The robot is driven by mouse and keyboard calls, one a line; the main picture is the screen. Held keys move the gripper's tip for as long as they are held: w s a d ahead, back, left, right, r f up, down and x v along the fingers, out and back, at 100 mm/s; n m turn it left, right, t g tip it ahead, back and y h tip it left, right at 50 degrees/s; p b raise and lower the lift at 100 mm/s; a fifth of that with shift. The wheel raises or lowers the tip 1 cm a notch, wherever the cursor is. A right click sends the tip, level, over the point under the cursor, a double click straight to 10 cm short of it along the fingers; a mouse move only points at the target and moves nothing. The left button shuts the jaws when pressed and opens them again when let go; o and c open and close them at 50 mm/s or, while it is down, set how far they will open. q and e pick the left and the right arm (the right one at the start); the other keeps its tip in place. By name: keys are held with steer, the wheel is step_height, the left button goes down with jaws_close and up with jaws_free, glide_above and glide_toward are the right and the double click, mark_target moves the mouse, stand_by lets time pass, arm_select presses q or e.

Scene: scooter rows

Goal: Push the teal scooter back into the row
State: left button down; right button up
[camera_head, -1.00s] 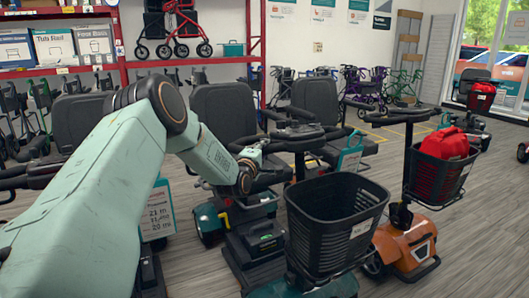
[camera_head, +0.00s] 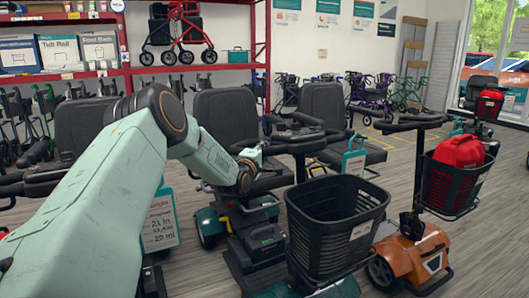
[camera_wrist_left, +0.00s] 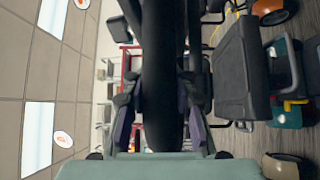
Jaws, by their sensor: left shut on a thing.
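The teal scooter stands in front of me, with a black front basket (camera_head: 335,205), a dark handlebar (camera_head: 300,135), a black seat (camera_head: 228,112) and teal body parts low down (camera_head: 335,288). My left gripper (camera_head: 252,160) is at the left end of its handlebar, left of the basket. In the left wrist view, the gripper's fingers (camera_wrist_left: 160,112) sit on both sides of a thick dark bar, shut on the handlebar. The exact contact is dark and hard to see. My right gripper is in neither view.
An orange scooter (camera_head: 412,252) with a red bag (camera_head: 459,151) in its basket stands close on the right. Another black seat (camera_head: 325,110) is behind. A price sign (camera_head: 160,220) stands left, under my arm. Red shelves (camera_head: 190,68) line the back. Floor is clear at far right.

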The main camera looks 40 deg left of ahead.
arm_select(q)
steer(key=shift+s+a+f, duration=0.15)
steer(key=shift+f, duration=0.1)
steer(key=c, duration=1.5)
jaws_free()
steer(key=o, duration=0.3)
steer(key=shift+s+r, duration=0.15)
steer(key=shift+r, duration=0.05)
steer(key=shift+o, duration=0.8)
steer(key=shift+w+f, duration=0.1)
steer(key=shift+w, duration=0.15)
steer(key=shift+s, duration=0.45)
steer(key=v, duration=1.1)
steer(key=shift+d, duration=0.4)
